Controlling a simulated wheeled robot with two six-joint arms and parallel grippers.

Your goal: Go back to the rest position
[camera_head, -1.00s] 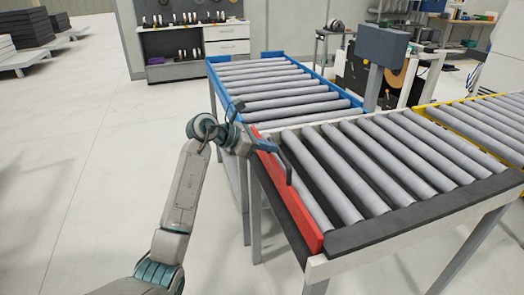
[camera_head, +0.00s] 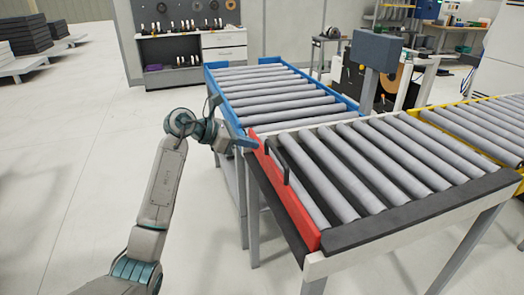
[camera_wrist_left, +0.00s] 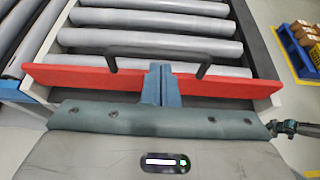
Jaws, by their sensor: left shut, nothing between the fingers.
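My left gripper (camera_head: 246,142) is shut and empty, near the far end of the red bar (camera_head: 300,215) along the left edge of the near roller conveyor. The bar carries a black handle (camera_head: 277,163), which stands free to the right of the fingertips. In the left wrist view, the closed blue fingers (camera_wrist_left: 161,84) point at the red bar (camera_wrist_left: 220,86), between the two posts of the black handle (camera_wrist_left: 160,51). Whether the fingertips touch the bar is not clear. My right gripper is not seen.
The near roller conveyor (camera_head: 405,222) joins a blue-framed conveyor (camera_head: 275,90) behind it and a yellow-framed one (camera_head: 485,125) at the right. A grey-blue box on a post (camera_head: 377,50) stands behind. The floor at the left (camera_head: 70,170) is clear.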

